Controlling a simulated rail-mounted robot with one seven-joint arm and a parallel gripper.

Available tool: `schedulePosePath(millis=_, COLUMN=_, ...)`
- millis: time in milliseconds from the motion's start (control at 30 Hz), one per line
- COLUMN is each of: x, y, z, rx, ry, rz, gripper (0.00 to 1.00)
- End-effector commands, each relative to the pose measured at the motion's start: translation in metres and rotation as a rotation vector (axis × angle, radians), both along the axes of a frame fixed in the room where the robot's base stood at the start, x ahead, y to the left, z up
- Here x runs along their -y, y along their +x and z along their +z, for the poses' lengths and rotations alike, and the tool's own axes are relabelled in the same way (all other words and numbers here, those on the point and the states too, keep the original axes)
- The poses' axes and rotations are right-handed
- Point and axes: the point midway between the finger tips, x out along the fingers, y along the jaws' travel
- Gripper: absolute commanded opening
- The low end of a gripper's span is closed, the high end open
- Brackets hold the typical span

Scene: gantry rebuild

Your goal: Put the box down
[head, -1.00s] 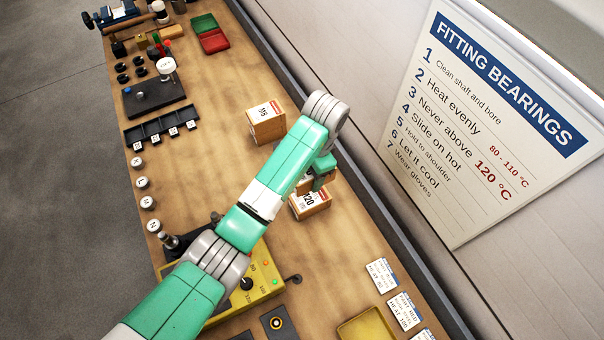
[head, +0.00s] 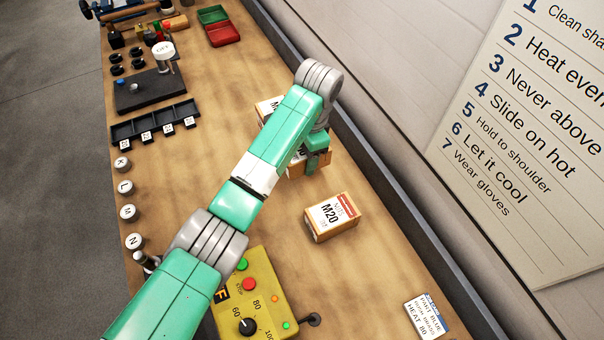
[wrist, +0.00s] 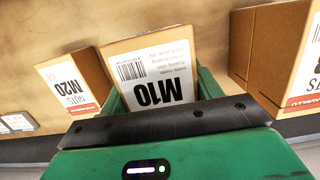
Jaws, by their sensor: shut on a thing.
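The held box is a brown carton with a white M10 label (wrist: 155,75), upright between the green fingers of my gripper (wrist: 160,92) in the wrist view. In the head view my gripper (head: 315,163) is over the bench's back half, and the carton (head: 296,167) is partly hidden by the arm. An M20 box (head: 332,216) stands apart on the bench, nearer the camera; it also shows left of the held box in the wrist view (wrist: 68,82). Another carton (head: 265,106) stands just beyond, mostly hidden by the arm. I cannot tell whether the held box touches the bench.
The wooden bench (head: 225,110) has clear room left of the boxes. A dark ledge (head: 375,170) and wall run along its back. A yellow control box (head: 255,295) is in front. A black tray (head: 155,125), white-capped pieces (head: 128,212) and red and green bins (head: 222,33) are left and beyond.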

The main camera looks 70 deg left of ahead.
Motion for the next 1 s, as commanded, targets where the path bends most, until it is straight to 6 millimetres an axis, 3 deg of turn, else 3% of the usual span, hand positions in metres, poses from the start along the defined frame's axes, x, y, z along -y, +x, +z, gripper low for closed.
schedulePosePath(millis=33, x=0.000, y=0.000, z=-0.010, rx=-0.001, ry=0.000, rz=0.001, gripper=0.26)
schedulePosePath(millis=233, x=-0.001, y=0.000, z=-0.018, rx=0.000, ry=0.002, rz=0.001, gripper=0.26)
schedulePosePath(millis=467, x=-0.001, y=-0.001, z=-0.059, rx=-0.001, ry=0.002, rz=0.002, gripper=0.26)
schedulePosePath(millis=800, x=-0.001, y=0.000, z=-0.062, rx=0.001, ry=0.002, rz=0.002, gripper=0.26)
schedulePosePath(millis=833, x=0.000, y=0.000, z=-0.063, rx=0.001, ry=0.002, rz=0.001, gripper=0.65)
schedulePosePath(millis=933, x=0.000, y=0.000, z=-0.063, rx=0.001, ry=0.002, rz=0.001, gripper=0.85)
schedulePosePath(millis=1000, x=0.000, y=0.000, z=-0.063, rx=0.000, ry=0.002, rz=0.001, gripper=0.85)
